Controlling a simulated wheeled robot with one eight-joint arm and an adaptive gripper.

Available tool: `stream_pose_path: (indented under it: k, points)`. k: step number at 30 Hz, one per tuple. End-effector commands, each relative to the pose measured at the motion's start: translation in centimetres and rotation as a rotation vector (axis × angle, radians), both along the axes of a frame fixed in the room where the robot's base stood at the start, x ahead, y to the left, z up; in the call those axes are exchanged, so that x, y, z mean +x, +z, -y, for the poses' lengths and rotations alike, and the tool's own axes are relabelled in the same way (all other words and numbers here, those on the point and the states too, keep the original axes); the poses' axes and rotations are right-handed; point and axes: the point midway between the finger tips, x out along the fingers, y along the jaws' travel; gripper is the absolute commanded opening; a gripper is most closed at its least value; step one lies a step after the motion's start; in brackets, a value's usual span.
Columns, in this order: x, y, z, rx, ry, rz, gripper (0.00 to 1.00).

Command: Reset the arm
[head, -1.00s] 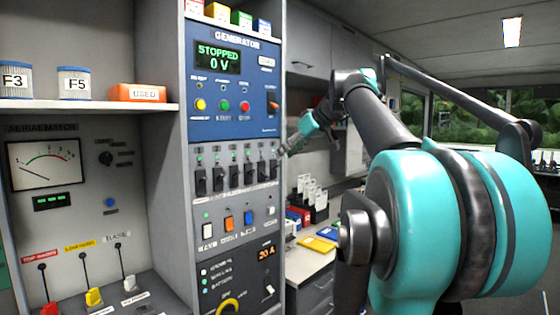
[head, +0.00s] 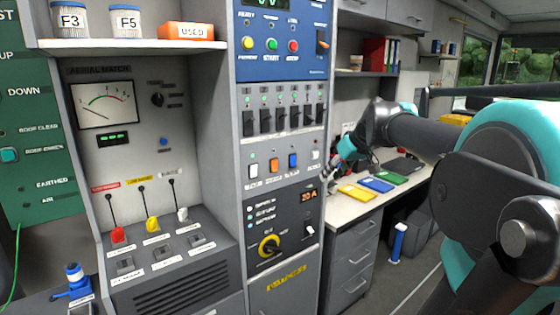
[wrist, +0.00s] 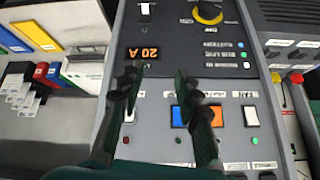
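My gripper (head: 338,168) is in front of the right edge of the generator column, by the lower switch row. In the wrist view its two dark fingers (wrist: 158,80) stand apart with nothing between them. That view shows the column upside down. I cannot tell whether a finger touches the panel. My arm reaches in from the right of the head view.
The breaker row (head: 284,120) is above the switches, and a yellow rotary knob (head: 269,245) below. A desk (head: 340,212) with coloured folders stands right of the column. The aerial panel (head: 190,130) with red, yellow and white levers is at left.

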Motion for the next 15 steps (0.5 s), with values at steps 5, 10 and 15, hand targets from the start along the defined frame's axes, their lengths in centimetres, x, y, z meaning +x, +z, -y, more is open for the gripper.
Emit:
stream_pose_path:
  k: [5, 10, 15]
  points:
    - [-4.6, -10.7, -0.3, -0.041, -0.105, -0.098, 0.34]
    - [-10.5, -19.7, 0.1, -0.088, -0.223, -0.170, 0.34]
    - [-16.3, -26.3, 1.0, -0.132, -0.333, -0.210, 0.34]
